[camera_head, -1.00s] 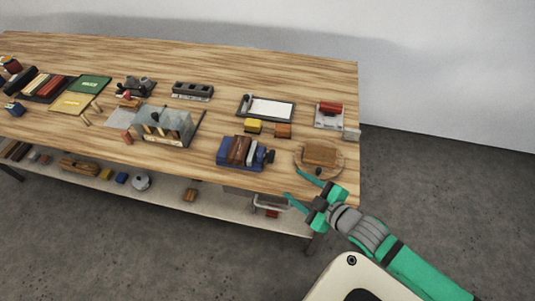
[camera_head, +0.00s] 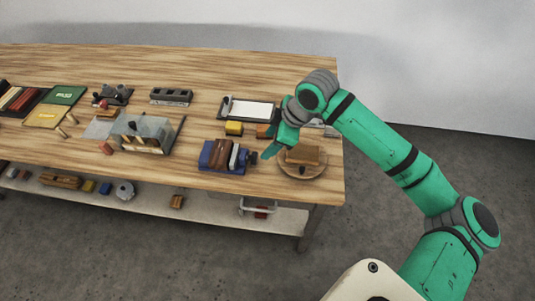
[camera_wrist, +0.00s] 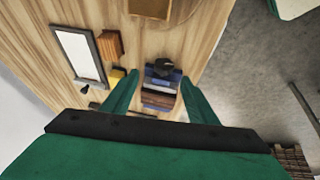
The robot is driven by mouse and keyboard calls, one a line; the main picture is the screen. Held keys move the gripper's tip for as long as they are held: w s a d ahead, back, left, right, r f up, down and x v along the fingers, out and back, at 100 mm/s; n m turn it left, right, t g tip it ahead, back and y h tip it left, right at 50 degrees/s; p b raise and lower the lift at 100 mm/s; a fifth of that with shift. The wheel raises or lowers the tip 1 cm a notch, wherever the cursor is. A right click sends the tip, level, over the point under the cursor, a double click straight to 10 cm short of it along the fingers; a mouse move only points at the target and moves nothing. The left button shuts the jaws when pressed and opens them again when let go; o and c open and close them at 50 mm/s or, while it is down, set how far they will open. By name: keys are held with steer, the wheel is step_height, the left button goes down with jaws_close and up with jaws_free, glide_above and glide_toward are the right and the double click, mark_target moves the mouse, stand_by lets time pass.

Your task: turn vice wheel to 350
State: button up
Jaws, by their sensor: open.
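The blue vice (camera_head: 215,155) sits near the table's front edge, with brown and grey pieces between its jaws. Its dark wheel (camera_head: 252,158) is at the right end. In the wrist view the vice (camera_wrist: 160,98) and its dark wheel (camera_wrist: 163,67) lie between and beyond my fingers. My gripper (camera_head: 268,152) is just right of the wheel in the head view, pointing down. In the wrist view my gripper (camera_wrist: 160,78) has its green fingers wide apart with nothing held between them. No contact with the wheel shows. Any marking on the wheel is too small to read.
A round wooden board with a brown block (camera_head: 302,155) stands close on the right. A yellow block (camera_head: 234,128), an orange block (camera_head: 265,131) and a white framed panel (camera_head: 250,110) lie behind the vice. A glass-fronted fixture (camera_head: 145,133) stands to the left.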

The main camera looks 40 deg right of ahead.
mark_target(257, 156)
steer(key=shift+g, duration=0.3)
steer(key=x, duration=0.6)
steer(key=a+x, duration=0.1)
steer(key=x, duration=0.3)
steer(key=shift+w+r, duration=0.1)
steer(key=shift+w, duration=0.05)
steer(key=c, duration=1)
